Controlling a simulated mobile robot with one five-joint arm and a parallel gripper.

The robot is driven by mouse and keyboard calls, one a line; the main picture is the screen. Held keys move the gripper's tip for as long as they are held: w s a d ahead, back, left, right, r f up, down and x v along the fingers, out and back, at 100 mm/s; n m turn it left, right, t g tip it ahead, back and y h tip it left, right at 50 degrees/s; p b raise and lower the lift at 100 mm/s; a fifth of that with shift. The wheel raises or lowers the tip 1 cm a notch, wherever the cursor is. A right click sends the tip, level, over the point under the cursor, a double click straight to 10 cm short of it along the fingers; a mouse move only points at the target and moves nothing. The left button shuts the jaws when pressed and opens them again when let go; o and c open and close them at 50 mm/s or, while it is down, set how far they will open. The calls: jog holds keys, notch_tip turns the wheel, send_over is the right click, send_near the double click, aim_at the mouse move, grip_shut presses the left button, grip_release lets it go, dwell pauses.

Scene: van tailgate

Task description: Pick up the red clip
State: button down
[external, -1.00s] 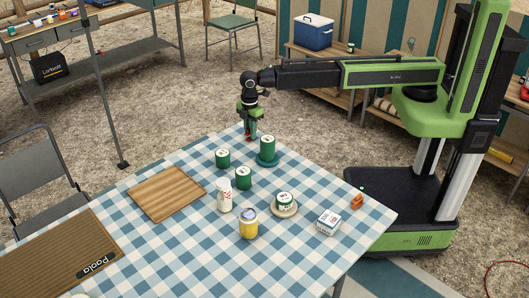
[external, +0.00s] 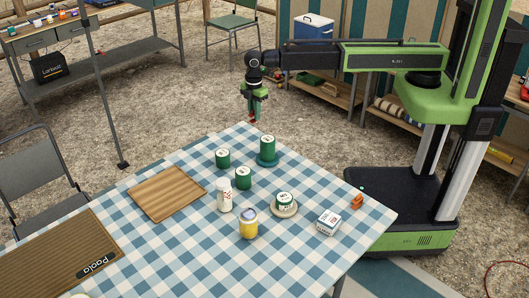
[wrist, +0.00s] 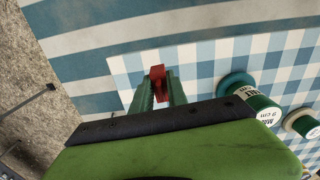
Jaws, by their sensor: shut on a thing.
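The red clip (wrist: 158,79) is between the tips of my gripper (wrist: 158,94) in the wrist view. The green fingers are closed on it from both sides. In the external view my gripper (external: 254,116) hangs pointing down, above the far corner of the checked table (external: 190,240). The clip shows there as a small red patch (external: 253,120) at the fingertips, apart from the tabletop. Part of the clip is hidden by the fingers.
A green can (external: 267,147) on a teal coaster stands close to my gripper. Two more green cans (external: 222,158) (external: 243,178), a white bottle (external: 224,196), a yellow jar (external: 248,225) and an orange clip (external: 356,202) are on the table. A wooden board (external: 167,193) lies left.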

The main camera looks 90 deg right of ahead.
jog(key=s+d+r+p, duration=0.2)
jog(key=d+r+p, duration=0.1)
jog(key=d, duration=0.3)
jog(key=shift+s+d+r, duration=0.4)
jog(key=shift+r, duration=0.3)
